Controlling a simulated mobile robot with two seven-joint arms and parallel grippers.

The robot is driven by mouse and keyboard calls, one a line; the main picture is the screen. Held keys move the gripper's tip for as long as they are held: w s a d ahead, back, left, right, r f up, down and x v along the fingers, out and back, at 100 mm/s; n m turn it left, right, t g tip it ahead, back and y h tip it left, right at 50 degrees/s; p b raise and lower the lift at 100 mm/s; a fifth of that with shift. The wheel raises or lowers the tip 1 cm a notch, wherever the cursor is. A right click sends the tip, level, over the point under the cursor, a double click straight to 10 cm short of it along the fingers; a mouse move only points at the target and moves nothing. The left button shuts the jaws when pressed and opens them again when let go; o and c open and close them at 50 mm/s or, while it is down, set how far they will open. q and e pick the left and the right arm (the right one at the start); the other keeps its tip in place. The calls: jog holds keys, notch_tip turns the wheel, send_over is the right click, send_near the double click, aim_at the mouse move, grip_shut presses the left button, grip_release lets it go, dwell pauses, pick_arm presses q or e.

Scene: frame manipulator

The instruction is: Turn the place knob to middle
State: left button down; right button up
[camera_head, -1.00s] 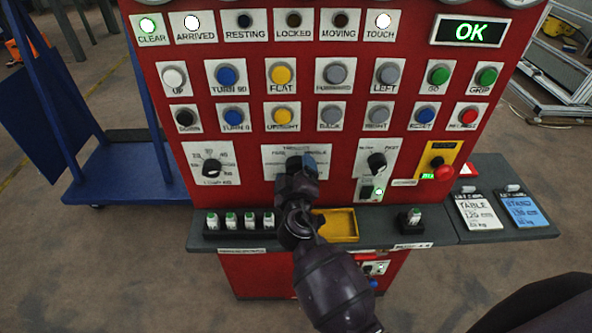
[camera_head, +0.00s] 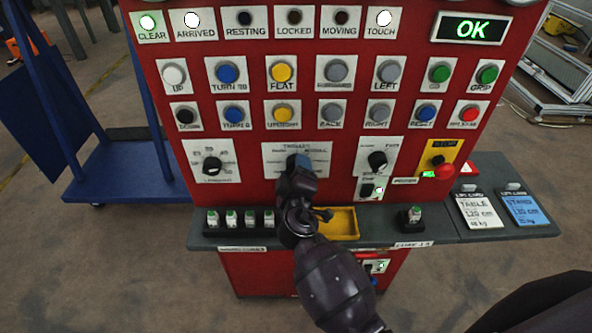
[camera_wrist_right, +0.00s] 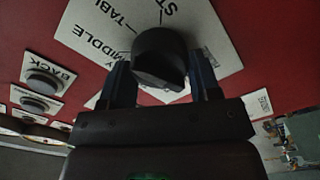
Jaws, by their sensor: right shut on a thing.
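The place knob (camera_wrist_right: 160,57) is a round black knob on a white label plate (camera_head: 275,158) in the middle of the red panel. In the right wrist view its plate shows the words MIDDLE and parts of others. My right gripper (camera_wrist_right: 163,82) is shut on the knob, with one finger on each side of it. In the head view the right gripper (camera_head: 299,165) comes up from below and hides most of the knob. I cannot tell which word the knob points to. My left gripper is not in view.
Rows of push buttons (camera_head: 282,71) sit above the knob. Another black knob (camera_head: 212,165) is to the left and one (camera_head: 377,160) to the right. A grey shelf (camera_head: 375,229) with a yellow tray (camera_head: 346,222) juts out below. A red emergency button (camera_head: 445,171) is farther right.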

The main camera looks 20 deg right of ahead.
jog(key=n, duration=0.4)
jog(key=shift+n, duration=0.3)
jog(key=shift+f+n+p, duration=0.1)
jog(key=shift+n+p, duration=0.25)
jog(key=shift+n, duration=0.35)
jog(key=o, duration=0.9)
jog(key=shift+b+v, duration=0.85)
jog(key=shift+v, duration=4.6)
